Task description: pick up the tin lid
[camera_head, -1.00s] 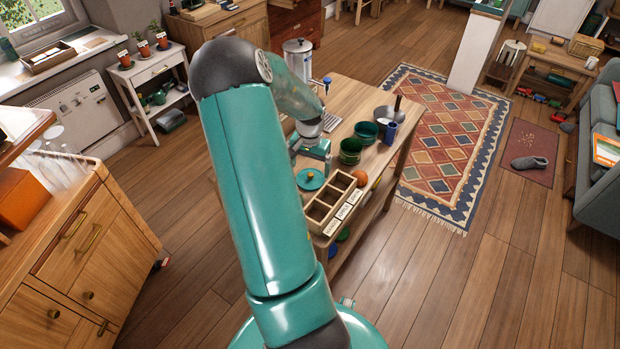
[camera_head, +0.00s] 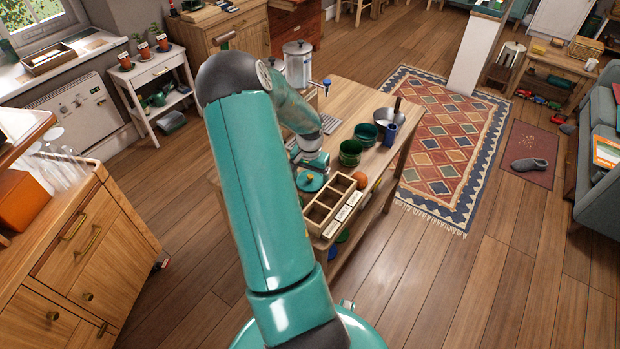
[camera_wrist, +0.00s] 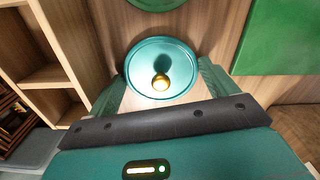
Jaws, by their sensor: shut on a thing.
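The tin lid (camera_head: 313,184) is a round teal disc with a small brass knob. In the head view it is at the near end of the wooden table, beside the divided box, partly covered by my gripper (camera_head: 312,168). In the wrist view the lid (camera_wrist: 146,58) lies between the two teal fingers of my gripper (camera_wrist: 162,80), one at each side of its rim. My gripper is shut on the lid. I cannot tell whether the lid is clear of the surface below.
A wooden divided box (camera_head: 334,203) with labels stands right of the lid; an orange ball (camera_head: 360,181) is beside it.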

